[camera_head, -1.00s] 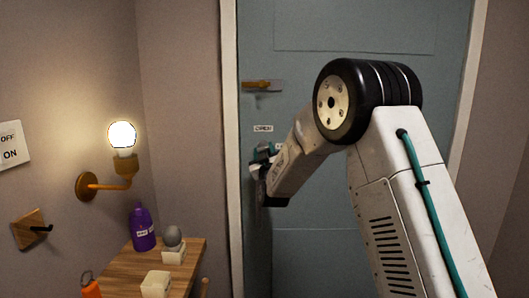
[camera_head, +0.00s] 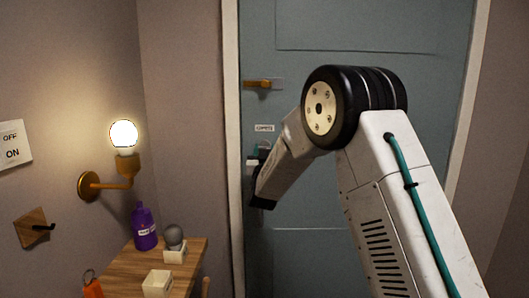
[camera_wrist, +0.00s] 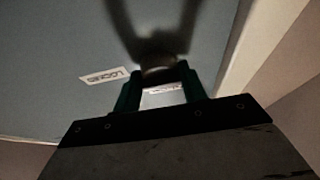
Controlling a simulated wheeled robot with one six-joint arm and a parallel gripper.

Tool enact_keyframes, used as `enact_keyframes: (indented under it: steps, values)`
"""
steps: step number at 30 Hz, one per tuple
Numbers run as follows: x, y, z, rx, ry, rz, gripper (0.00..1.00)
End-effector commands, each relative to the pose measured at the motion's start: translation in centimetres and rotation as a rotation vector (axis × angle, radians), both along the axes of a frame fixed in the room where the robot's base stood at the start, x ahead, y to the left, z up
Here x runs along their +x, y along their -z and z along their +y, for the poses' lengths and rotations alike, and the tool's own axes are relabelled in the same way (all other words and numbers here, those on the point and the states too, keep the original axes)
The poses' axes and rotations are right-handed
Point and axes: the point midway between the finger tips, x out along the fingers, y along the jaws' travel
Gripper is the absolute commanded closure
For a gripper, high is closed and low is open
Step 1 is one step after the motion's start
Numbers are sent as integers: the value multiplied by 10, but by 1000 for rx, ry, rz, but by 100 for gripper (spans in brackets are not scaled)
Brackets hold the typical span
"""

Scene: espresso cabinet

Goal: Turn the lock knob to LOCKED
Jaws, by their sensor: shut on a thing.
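The lock knob (camera_wrist: 158,66) shows in the wrist view as a dull round piece between my fingertips, partly hidden by them and in shadow. My gripper (camera_wrist: 160,78) is shut on it, with one teal finger on each side. A white label reading LOCKED (camera_wrist: 105,76) is on the door to the left of the fingers. A second label (camera_wrist: 164,88) shows between the fingers, too small to read. In the head view my gripper (camera_head: 258,155) is at the door's left side, just below a white label (camera_head: 264,128). The knob is hidden there.
The blue-grey door (camera_head: 355,30) has a brass handle (camera_head: 257,84) above my gripper. A lit wall lamp (camera_head: 124,134) is on the left wall. A wooden table (camera_head: 190,258) below holds a purple bottle (camera_head: 145,230) and small items.

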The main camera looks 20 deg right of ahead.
Motion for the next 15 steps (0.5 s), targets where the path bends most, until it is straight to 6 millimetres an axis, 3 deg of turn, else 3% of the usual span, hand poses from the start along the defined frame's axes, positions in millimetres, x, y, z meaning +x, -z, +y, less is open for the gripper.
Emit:
enact_keyframes:
  steps: [6,7,9,15]
  values:
    - [0,1,0,1,-1,3,81]
    - [0,1,0,1,-1,3,56]
    - [0,1,0,1,-1,3,37]
    - [0,1,0,-1,-1,1,37]
